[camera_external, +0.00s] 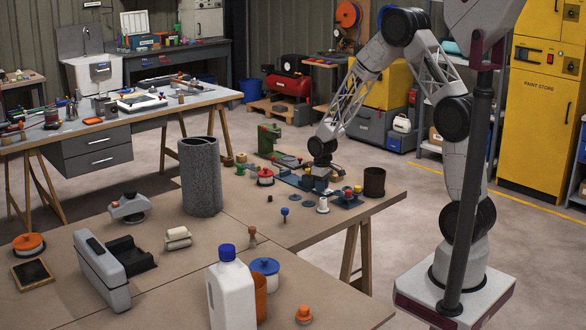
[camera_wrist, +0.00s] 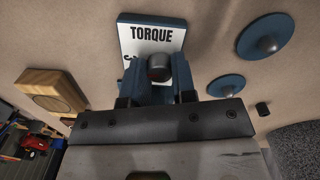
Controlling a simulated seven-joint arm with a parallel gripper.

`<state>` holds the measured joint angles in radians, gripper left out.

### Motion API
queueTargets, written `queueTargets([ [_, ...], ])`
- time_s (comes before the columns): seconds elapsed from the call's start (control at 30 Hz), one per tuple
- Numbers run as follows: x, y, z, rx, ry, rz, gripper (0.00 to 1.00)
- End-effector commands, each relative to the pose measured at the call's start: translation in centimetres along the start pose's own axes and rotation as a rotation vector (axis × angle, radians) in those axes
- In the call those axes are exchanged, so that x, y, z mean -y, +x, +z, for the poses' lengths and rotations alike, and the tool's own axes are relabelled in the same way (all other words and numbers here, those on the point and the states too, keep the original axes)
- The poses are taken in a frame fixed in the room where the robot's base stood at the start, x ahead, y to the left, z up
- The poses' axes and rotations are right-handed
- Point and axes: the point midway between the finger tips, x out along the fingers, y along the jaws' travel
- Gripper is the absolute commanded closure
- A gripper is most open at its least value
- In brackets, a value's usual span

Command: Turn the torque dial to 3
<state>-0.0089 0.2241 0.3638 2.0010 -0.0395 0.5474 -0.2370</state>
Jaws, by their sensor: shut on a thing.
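The torque dial (camera_wrist: 159,68) is a dark round knob on a white plate marked TORQUE (camera_wrist: 151,35) in the wrist view. My gripper (camera_wrist: 160,78) is shut on the knob, with one blue finger on each side of it. The fingers and the wrist hide most of the scale. Part of a mark shows left of the knob, but I cannot tell which number the dial points to. In the external view my gripper (camera_external: 320,168) is low over the far part of the bench, and the dial is hidden there.
Two blue discs (camera_wrist: 265,33) (camera_wrist: 226,85) lie right of the plate in the wrist view, and a wooden block (camera_wrist: 52,90) lies left. In the external view a grey cylinder (camera_external: 200,177), a brown cup (camera_external: 374,182) and a green machine (camera_external: 268,140) stand around my gripper.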

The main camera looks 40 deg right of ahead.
Motion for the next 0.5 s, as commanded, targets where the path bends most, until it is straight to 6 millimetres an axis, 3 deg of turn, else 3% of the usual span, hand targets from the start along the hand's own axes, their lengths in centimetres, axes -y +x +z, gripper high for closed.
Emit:
queueTargets([
  [0.23, 0.01, 0.01, 0.02, 0.0, -0.003, 0.0, 0.99],
  [0.27, 0.01, 0.01, 0.02, 0.0, -0.003, 0.0, 0.73],
  [0.4, 0.0, 0.0, 0.01, 0.0, -0.002, 0.0, 0.52],
  [0.5, 0.0, 0.0, 0.0, 0.0, -0.002, 0.0, 0.49],
])
